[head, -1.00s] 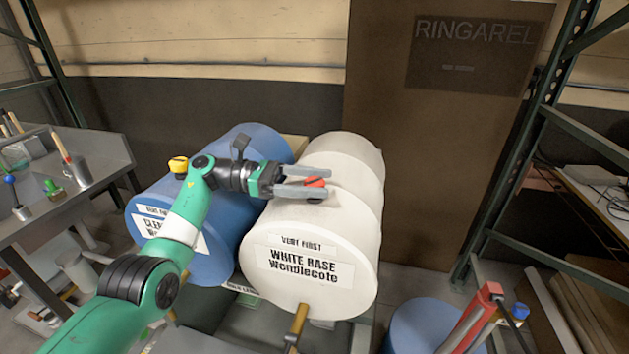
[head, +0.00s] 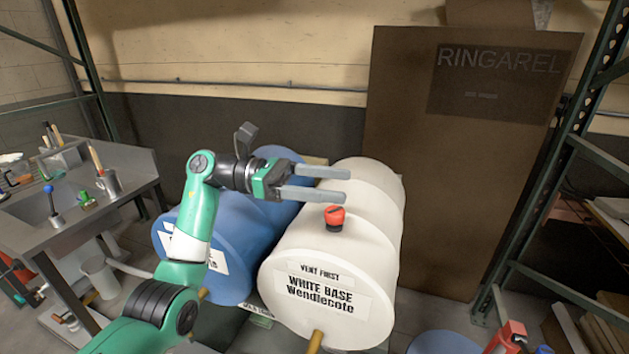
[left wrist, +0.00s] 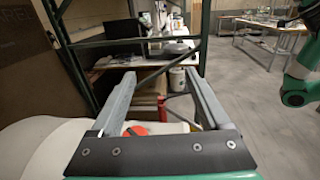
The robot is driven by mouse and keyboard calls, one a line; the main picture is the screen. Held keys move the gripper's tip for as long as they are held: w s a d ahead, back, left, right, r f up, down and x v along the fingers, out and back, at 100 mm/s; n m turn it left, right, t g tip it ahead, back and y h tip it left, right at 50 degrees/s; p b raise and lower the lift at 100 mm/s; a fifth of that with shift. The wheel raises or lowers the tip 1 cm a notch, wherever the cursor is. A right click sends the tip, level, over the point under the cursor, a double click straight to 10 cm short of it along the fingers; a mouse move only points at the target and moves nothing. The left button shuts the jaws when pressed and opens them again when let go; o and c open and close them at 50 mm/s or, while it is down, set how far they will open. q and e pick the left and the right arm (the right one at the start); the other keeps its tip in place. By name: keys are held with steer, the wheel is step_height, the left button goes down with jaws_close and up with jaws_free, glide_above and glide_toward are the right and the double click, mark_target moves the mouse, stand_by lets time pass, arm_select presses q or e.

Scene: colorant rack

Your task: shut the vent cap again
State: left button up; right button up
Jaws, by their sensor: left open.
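The red vent cap (head: 335,217) stands on top of the white drum (head: 370,225), labelled "WHITE BASE Wendlecote". A dark slanted line shows across the cap's top; I cannot tell how tightly it sits. My left gripper (head: 345,185) is open and empty, above and slightly behind the cap, with its fingers pointing right and apart from it. In the left wrist view, the open gripper (left wrist: 158,75) has the red cap (left wrist: 135,130) showing below, between the finger bases. The cap is partly hidden there by the gripper's mount. My right gripper does not show.
A blue drum (head: 220,250) lies left of the white one. A grey bench (head: 50,235) with small tools stands at the left. A green rack post (head: 555,150) and a brown panel (head: 440,160) stand at the right and back.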

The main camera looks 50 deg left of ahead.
arm_select(q)
steer(key=s+d+r+p, duration=0.1)
steer(key=s+d+r, duration=0.3)
steer(key=s, duration=0.3)
steer(key=shift+s+d, duration=0.4)
steer(key=shift+r, duration=0.15)
